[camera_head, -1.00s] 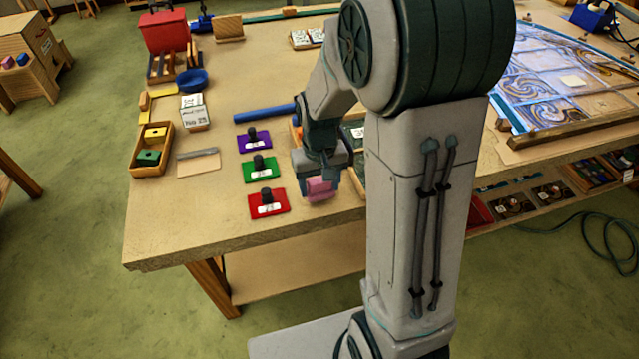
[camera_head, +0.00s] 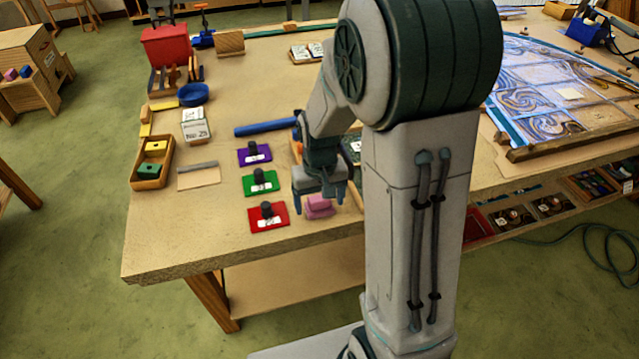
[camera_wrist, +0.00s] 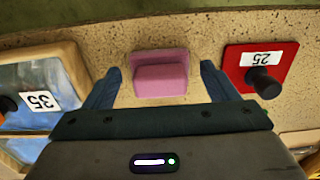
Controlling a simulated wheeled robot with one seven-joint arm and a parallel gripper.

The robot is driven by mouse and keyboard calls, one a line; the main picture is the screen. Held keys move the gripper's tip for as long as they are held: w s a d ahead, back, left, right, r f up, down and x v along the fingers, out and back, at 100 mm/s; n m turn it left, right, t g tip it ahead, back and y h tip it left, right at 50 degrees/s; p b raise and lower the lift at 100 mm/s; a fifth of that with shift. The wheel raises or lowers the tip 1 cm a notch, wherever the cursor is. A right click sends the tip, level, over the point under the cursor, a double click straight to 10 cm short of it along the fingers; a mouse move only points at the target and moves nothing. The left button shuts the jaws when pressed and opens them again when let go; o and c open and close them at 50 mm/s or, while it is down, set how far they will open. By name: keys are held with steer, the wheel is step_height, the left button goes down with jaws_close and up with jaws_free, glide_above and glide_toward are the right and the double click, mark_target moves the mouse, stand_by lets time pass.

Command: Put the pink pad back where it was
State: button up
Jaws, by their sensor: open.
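The pink pad (camera_head: 318,206) lies on the table near its front edge, to the right of the red plate. In the wrist view the pink pad (camera_wrist: 160,74) shows a flat base with a raised block on it. My gripper (camera_head: 322,200) is open above it. In the wrist view the two fingers of my gripper (camera_wrist: 158,88) stand apart on either side of the pad, with gaps between. The pad appears to rest on the table and nothing is held.
The red plate (camera_head: 268,217) with a black knob and label 25 is just left of the pad. Green (camera_head: 260,182) and purple (camera_head: 254,152) plates lie behind it. A framed piece labelled 35 (camera_wrist: 40,85) is on the other side. The table's front left is bare.

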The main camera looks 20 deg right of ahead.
mark_target(320, 199)
step_height(320, 199, up, 11)
steer(key=s+r+t, duration=0.3)
steer(key=s, duration=1.1)
steer(key=shift+s, duration=0.15)
stand_by(0.8)
